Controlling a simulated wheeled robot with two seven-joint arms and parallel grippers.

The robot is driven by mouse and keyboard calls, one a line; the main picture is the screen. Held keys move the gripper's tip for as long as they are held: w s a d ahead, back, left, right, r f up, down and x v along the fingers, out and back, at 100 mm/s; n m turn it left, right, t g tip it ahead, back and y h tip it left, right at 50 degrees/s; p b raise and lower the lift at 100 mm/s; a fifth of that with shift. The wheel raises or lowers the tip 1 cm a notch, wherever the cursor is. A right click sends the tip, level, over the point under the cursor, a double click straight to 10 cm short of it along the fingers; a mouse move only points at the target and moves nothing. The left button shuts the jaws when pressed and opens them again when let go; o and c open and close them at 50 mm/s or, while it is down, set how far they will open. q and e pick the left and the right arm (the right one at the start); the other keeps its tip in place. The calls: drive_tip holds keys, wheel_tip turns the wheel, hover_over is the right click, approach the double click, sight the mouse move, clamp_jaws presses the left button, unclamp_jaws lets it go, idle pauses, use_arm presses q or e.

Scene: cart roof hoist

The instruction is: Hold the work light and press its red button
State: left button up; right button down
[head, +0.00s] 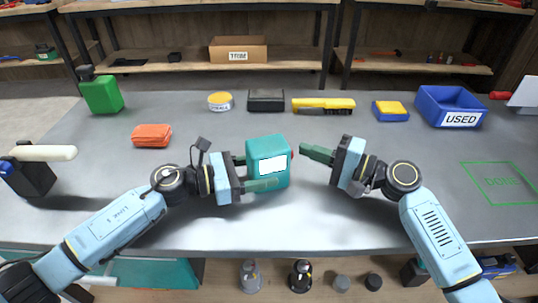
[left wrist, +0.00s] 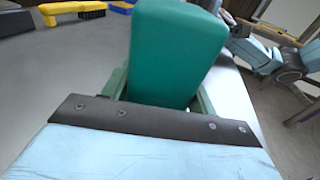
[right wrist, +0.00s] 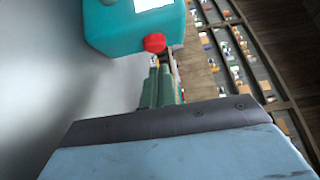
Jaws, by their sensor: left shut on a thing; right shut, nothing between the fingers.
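The work light (head: 267,152) is a teal box with a white panel, in the middle of the head view. My left gripper (head: 250,172) is shut on it from the left and holds it above the table; its teal body also fills the middle of the left wrist view (left wrist: 175,50). The red button (right wrist: 155,42) is on the light's side that faces my right gripper, clear in the right wrist view. My right gripper (head: 304,152) is shut and empty, its fingertips pointing at the button. In the right wrist view the fingertips (right wrist: 158,68) are close below the button; I cannot tell whether they touch.
On the grey table (head: 330,215) stand a green canister (head: 102,95), an orange cloth pack (head: 151,135), a yellow brush (head: 323,104), a blue USED bin (head: 450,107) and a green DONE outline (head: 500,183). A lamp-like thing with a cream bar (head: 45,153) stands at the left.

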drive_tip(key=shift+w+d, duration=0.25)
drive_tip(key=shift+d, duration=0.55)
drive_tip(key=shift+w+d, duration=0.25)
drive_tip(key=shift+d, duration=0.5)
drive_tip(key=shift+w+d, duration=0.25)
drive_tip(key=shift+d, duration=0.55)
use_arm(q)
drive_tip(key=o, duration=1.3)
drive_tip(key=shift+r+v, duration=0.2)
drive_tip(key=shift+v, duration=1.55)
drive_tip(key=shift+r+v, duration=0.25)
drive_tip(key=shift+v, duration=1.5)
drive_tip(key=shift+s+a+r, duration=0.15)
drive_tip(key=shift+a+r, duration=0.05)
drive_tip(key=shift+a, duration=0.25)
use_arm(e)
drive_tip(key=shift+f, duration=0.1)
